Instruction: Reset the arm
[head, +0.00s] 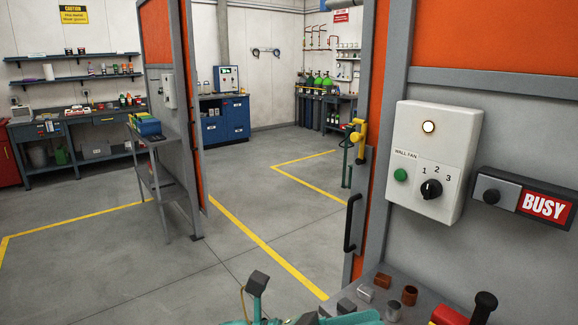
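I cannot make out my gripper with any certainty in the head view. Teal parts (355,319) show at the very bottom, cut off by the frame edge. A dark grey block (258,283) stands on a teal stem at their left, with a thin tan wire beside it. I cannot tell whether these parts belong to my arm or to a fixture. No held object is visible.
At right, a wall fan control box (437,160) and BUSY sign (543,206) are on a grey panel. Small metal pieces (382,281) and a black-knobbed lever (485,303) are near the bottom. A narrow stand (158,185) is at left. Yellow-lined floor (225,265) between is open.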

